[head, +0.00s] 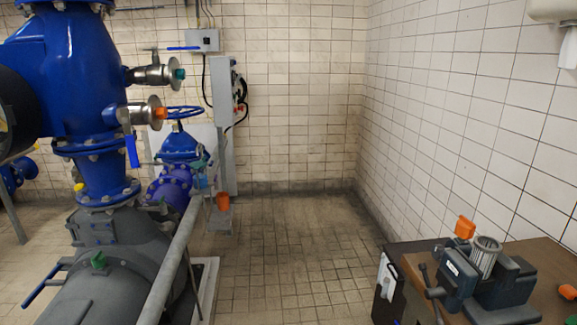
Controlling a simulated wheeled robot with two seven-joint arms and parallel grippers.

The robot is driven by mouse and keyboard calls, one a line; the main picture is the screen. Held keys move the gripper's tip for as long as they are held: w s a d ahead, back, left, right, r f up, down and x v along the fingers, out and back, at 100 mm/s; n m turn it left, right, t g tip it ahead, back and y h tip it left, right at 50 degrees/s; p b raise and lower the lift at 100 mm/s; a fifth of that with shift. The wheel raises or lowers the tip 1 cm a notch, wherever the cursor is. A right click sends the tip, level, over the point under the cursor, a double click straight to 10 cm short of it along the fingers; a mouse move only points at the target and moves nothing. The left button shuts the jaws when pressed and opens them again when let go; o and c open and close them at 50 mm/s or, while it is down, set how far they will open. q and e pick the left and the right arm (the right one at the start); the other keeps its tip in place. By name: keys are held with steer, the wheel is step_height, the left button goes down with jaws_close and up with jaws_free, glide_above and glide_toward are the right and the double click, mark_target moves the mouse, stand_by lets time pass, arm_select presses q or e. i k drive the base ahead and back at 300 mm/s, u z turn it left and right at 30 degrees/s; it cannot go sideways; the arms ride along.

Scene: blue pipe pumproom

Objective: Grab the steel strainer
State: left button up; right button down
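A ribbed grey metal cylinder, which looks like the steel strainer (485,254), stands in a dark blue-grey bench vise (458,277) at the bottom right of the head view. It sits between the vise jaws, a little tilted in the picture, with its open round top showing. Its lower part is hidden by the vise. Neither of my grippers is in view.
The vise stands on a brown-topped workbench (421,262) by the right tiled wall. An orange block (465,227) is behind the strainer, another (568,291) at the right edge. Large blue pipework (75,85) and a grey rail (172,262) fill the left. The middle floor (290,255) is clear.

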mark_target(485, 251)
steer(key=z, duration=1.3)
steer(key=k, duration=0.5)
steer(key=u, duration=0.65)
steer(key=i, duration=0.75)
steer(key=z, duration=0.2)
